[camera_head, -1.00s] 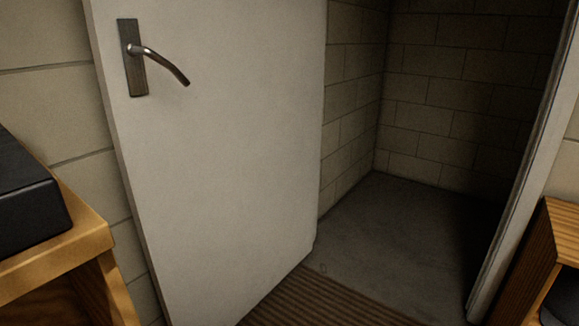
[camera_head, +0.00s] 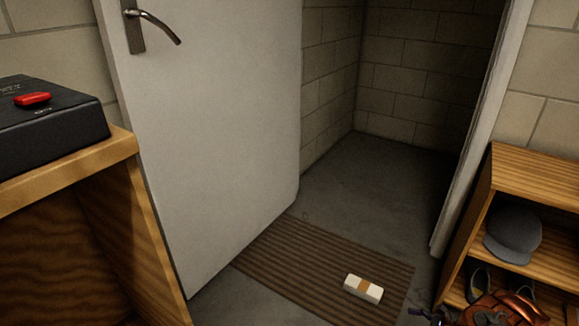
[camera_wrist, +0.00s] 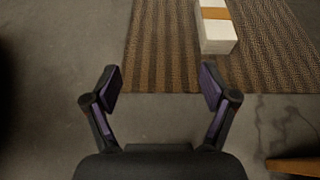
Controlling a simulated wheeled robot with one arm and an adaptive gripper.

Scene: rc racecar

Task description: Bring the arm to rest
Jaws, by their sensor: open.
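My gripper (camera_wrist: 160,88) shows in the wrist view with its two fingers spread apart and nothing between them. It is over the grey floor, near the edge of a brown ribbed mat (camera_wrist: 160,50). A small white box with an orange-brown band (camera_wrist: 217,38) lies on the mat, ahead and to the right of the fingers and apart from them. In the head view the white box (camera_head: 363,289) lies on the mat (camera_head: 300,255) near its right end.
A white door (camera_head: 215,130) stands open before a dark brick-walled room. At left, a black case (camera_head: 50,130) with a red object (camera_head: 33,99) sits on a wooden table (camera_head: 75,178). At right, a wooden shelf (camera_head: 540,175) holds a grey cap (camera_head: 512,234) and shoes.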

